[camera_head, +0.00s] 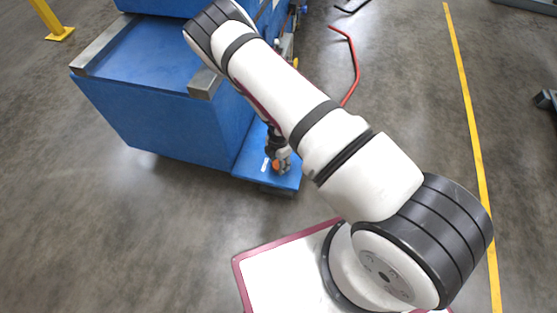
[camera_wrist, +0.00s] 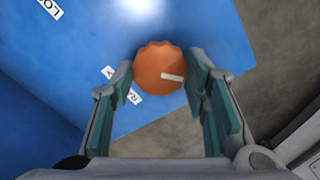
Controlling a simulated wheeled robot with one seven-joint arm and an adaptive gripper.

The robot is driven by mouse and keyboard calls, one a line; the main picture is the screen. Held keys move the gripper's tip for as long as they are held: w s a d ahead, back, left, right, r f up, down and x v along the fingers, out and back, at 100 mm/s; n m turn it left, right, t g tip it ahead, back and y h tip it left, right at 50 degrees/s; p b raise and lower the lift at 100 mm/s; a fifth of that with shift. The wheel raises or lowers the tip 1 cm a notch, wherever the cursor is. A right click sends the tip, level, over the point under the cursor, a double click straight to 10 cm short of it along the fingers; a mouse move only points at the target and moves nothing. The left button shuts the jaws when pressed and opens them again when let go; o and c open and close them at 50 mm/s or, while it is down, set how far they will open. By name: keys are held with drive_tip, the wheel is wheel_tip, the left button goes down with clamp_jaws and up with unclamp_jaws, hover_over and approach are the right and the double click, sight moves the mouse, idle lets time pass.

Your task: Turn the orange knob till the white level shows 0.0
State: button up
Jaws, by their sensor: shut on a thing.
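The orange knob (camera_wrist: 158,62) has a scalloped edge and a short white bar on its face, lying nearly level in the wrist view. It sits on a blue surface. My gripper (camera_wrist: 162,80) is shut on it, one teal finger pad at each side. In the head view my gripper (camera_head: 283,156) reaches down to the knob (camera_head: 276,166) on a low blue ledge. I see no readable level or 0.0 reading in either view.
The blue stand (camera_head: 160,115) rises left of the ledge (camera_head: 255,158). White labels lie by the knob, one partly hidden by a finger (camera_wrist: 122,88), another at the top left (camera_wrist: 50,7). A red curved bar (camera_head: 355,65) stands behind. Grey floor is open to the left.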

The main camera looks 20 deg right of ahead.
drive_tip(key=n+p, duration=0.1)
drive_tip(key=n, duration=0.3)
drive_tip(key=shift+n, duration=0.3)
drive_tip(key=n, duration=0.4)
drive_tip(key=shift+n+p, duration=0.4)
drive_tip(key=o, duration=1.1)
drive_tip(key=shift+o, duration=0.2)
wheel_tip(320, 180, up, 12)
